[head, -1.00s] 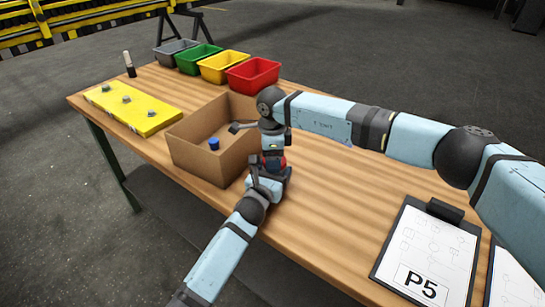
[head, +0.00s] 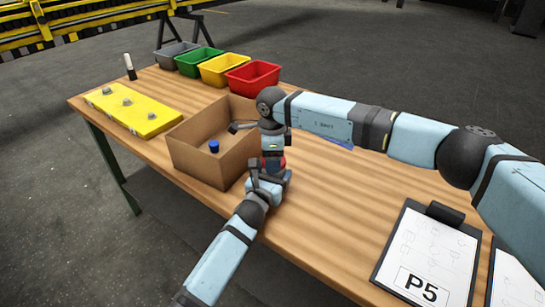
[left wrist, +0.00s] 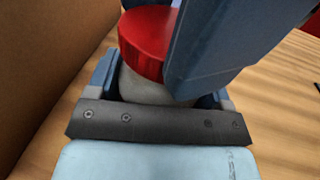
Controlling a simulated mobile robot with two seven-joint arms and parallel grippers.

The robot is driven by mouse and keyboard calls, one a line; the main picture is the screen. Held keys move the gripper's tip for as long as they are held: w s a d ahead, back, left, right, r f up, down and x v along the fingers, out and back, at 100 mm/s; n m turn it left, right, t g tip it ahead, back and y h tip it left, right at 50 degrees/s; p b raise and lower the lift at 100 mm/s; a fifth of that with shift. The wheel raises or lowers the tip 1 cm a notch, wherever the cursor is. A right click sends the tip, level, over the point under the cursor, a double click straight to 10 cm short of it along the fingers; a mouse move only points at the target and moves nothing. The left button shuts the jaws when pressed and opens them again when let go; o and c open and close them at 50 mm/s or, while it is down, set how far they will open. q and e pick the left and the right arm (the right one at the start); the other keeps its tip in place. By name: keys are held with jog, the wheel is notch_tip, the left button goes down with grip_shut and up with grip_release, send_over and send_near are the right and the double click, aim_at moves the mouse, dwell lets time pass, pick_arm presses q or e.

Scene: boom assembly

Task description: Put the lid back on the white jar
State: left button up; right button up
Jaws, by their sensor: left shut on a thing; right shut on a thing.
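The white jar (left wrist: 150,86) stands between the fingers of my left gripper (head: 266,183), which is shut on it. In the left wrist view the red lid (left wrist: 143,35) sits at the jar's top, with no clear gap between them. Whether it is threaded on cannot be told. My right gripper (head: 273,158) comes down from above and is shut on the lid. One of its fingers (left wrist: 225,45) covers the lid's right side in the left wrist view. In the head view the grippers hide most of the jar and lid.
An open cardboard box (head: 203,167) stands directly left of the grippers, with a blue-capped thing (head: 214,147) inside. Coloured bins, one of them red (head: 252,77), line the back edge. A yellow board (head: 131,110) lies left. A clipboard (head: 425,253) lies front right. The middle front tabletop is clear.

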jog(key=shift+f, duration=0.5)
dwell(0.3)
pick_arm(q)
jog(key=shift+s+d+r, duration=0.1)
jog(key=shift+d+r, duration=0.05)
jog(key=shift+r, duration=0.1)
pick_arm(e)
jog(key=shift+s+d+f, duration=0.1)
jog(key=shift+d+f, duration=0.05)
jog(key=shift+f, duration=0.4)
jog(key=shift+r, duration=0.2)
jog(key=shift+r, duration=0.2)
pick_arm(q)
jog(key=shift+f, duration=0.1)
pick_arm(e)
jog(key=shift+r, duration=0.1)
pick_arm(q)
jog(key=shift+f, duration=0.2)
pick_arm(e)
jog(key=shift+r, duration=0.5)
dwell(0.4)
jog(key=shift+f, duration=0.5)
